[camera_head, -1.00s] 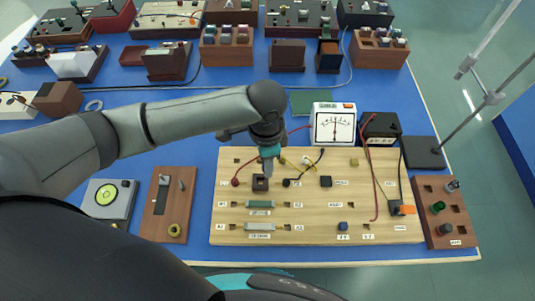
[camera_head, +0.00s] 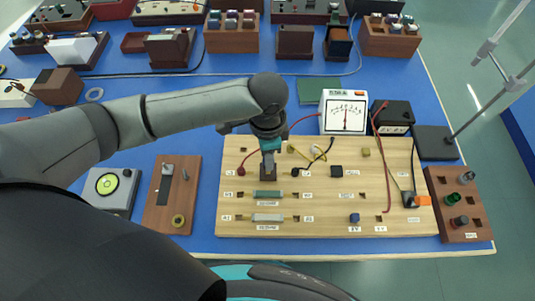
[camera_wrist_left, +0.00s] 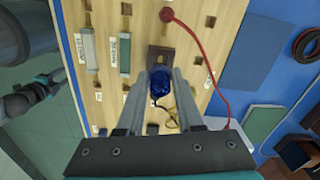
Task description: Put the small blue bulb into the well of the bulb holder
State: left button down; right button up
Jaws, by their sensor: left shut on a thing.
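My left gripper (camera_head: 267,160) points down over the bulb holder (camera_head: 268,177), a small dark brown block on the wooden board. In the left wrist view its two grey fingers (camera_wrist_left: 160,88) are shut on the small blue bulb (camera_wrist_left: 159,80). The bulb holder also shows in that view (camera_wrist_left: 160,54), just beyond the bulb, with a dark opening on it. The bulb overlaps the holder's near side in that view, and I cannot tell whether they touch. In the head view the fingers hide the bulb.
The wooden board (camera_head: 310,202) carries green and grey resistor blocks, a blue knob (camera_head: 354,218) and several leads. A red lead (camera_wrist_left: 208,30) curves beside the holder. A white meter (camera_head: 345,112) stands behind. A brown rack (camera_head: 459,212) stands right.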

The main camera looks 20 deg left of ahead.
pick_arm(q)
jog(key=shift+f+b, duration=1.05)
jog(key=shift+b, duration=0.15)
jog(key=shift+f, duration=1)
jog(key=shift+c, duration=2.4)
grip_release()
jog(key=shift+r, duration=0.15)
jog(key=shift+r, duration=0.35)
notch_tip(320, 180, up, 14)
jog(key=p, duration=0.3)
jog(key=shift+r, duration=0.15)
